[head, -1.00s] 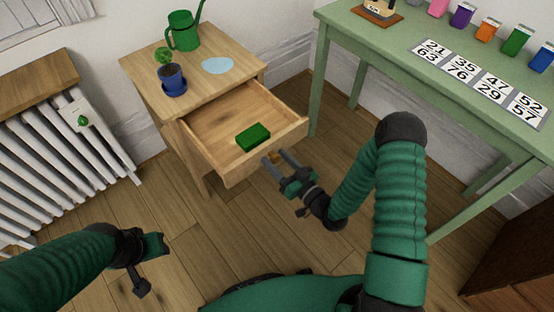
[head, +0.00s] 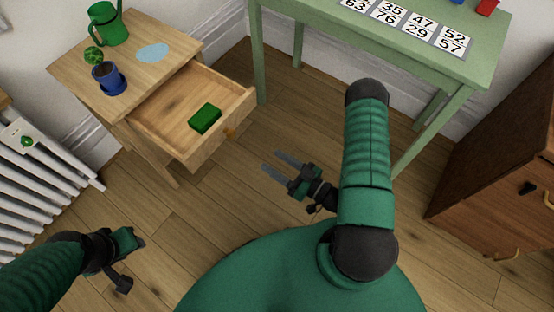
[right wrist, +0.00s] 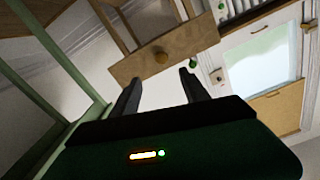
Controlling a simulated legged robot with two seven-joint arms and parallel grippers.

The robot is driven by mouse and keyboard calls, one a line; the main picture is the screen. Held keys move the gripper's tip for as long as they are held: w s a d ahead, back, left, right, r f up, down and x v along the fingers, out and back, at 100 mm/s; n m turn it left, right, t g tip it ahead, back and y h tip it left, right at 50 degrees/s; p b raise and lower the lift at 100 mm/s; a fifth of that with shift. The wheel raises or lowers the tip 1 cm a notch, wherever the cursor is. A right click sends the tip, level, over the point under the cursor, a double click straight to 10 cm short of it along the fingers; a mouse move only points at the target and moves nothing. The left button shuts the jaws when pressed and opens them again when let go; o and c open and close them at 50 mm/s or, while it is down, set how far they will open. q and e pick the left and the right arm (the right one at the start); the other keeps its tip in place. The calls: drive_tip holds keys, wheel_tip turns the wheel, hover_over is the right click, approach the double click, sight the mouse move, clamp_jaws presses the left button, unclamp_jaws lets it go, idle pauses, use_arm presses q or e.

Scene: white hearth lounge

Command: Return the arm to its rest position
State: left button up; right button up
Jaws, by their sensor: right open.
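My right gripper (head: 276,166) is open and empty in the head view, in front of the open drawer and apart from its knob (head: 229,132). In the right wrist view the two fingers (right wrist: 160,90) stand apart with nothing between them, and the drawer front (right wrist: 185,48) with its round knob lies beyond. My right arm (head: 366,150) is bent, its elbow high near the green table. My left gripper (head: 128,258) is low at the left of the head view; its fingers are not clear enough to tell open from shut.
The wooden drawer (head: 175,105) is pulled out and holds a green block (head: 205,118). On the cabinet are a potted plant (head: 108,77) and a watering can (head: 106,25). A green table (head: 330,28) stands behind, a brown cabinet (head: 500,180) at right. Floor between is clear.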

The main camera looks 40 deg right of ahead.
drive_tip(key=shift+s, duration=0.15)
drive_tip(key=w+d+f+n+g+h, duration=0.1)
drive_tip(key=w+d+n+g+h, duration=0.3)
drive_tip(key=w+g, duration=0.45)
drive_tip(key=s+a+r+m+g+h+p, duration=0.2)
drive_tip(key=s+a+r+m+g, duration=0.5)
drive_tip(key=s+r, duration=0.5)
wheel_tip(320, 180, up, 27)
drive_tip(key=w+a+n+t+p, duration=0.1)
drive_tip(key=n+p, duration=0.1)
drive_tip(key=p, duration=2.5)
drive_tip(key=shift+r, duration=0.15)
